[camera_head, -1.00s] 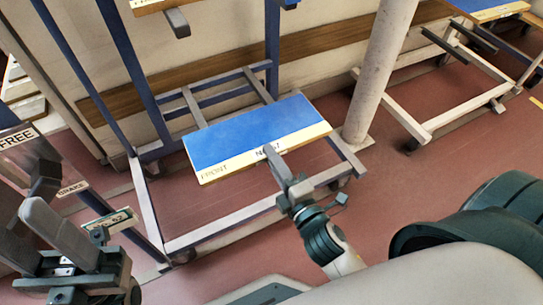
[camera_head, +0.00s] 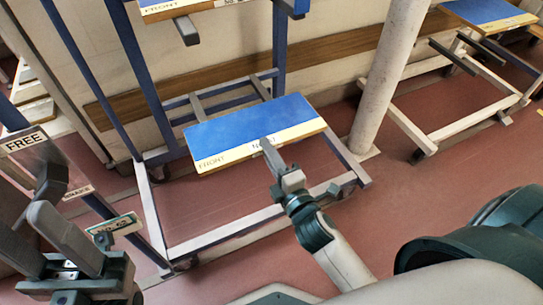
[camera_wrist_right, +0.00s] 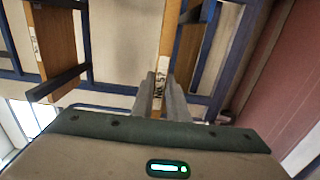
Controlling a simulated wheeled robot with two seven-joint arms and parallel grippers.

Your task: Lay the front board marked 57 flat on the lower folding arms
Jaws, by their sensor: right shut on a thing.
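The front board marked 57 (camera_head: 245,132) has a blue top and a cream front strip reading FRONT. My right gripper (camera_head: 270,151) is shut on the middle of its front edge. In the right wrist view, the board's number label (camera_wrist_right: 158,88) lies between the fingers (camera_wrist_right: 161,98). The board looks about level over the grey lower folding arms (camera_head: 345,158), and hides much of them. I cannot tell whether it touches them. My left gripper (camera_head: 45,242) is at the lower left, open and empty, away from the board.
Another board (camera_head: 200,8) is higher on the blue rack (camera_head: 133,65). A FREE/BRAKE plate (camera_head: 45,160) and a green-edged number tag (camera_head: 115,226) are near my left gripper. A round pillar (camera_head: 385,80) stands right of the rack. A second rack (camera_head: 465,120) is beyond it.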

